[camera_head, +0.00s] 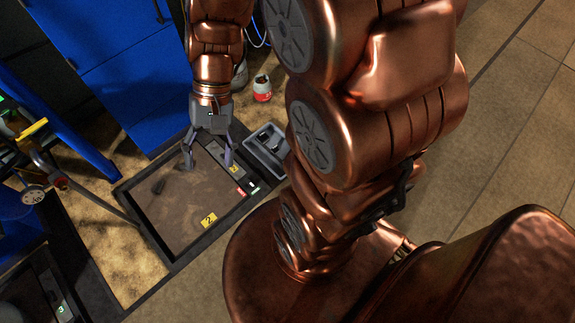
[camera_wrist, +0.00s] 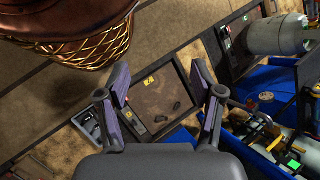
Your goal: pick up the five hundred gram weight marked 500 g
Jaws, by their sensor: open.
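No marking of 500 g is readable in either view. A small grey tray (camera_head: 267,147) beside the scale holds dark, unclear shapes; it also shows in the wrist view (camera_wrist: 88,125).
A red and white container (camera_head: 262,88) stands behind the tray. Blue cabinets (camera_head: 140,75) rise behind the scale, and a blue stand with pipes (camera_head: 45,150) is at left. Another scale (camera_head: 60,290) lies lower left. Grey cylinder (camera_wrist: 275,38) upper right in the wrist view.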

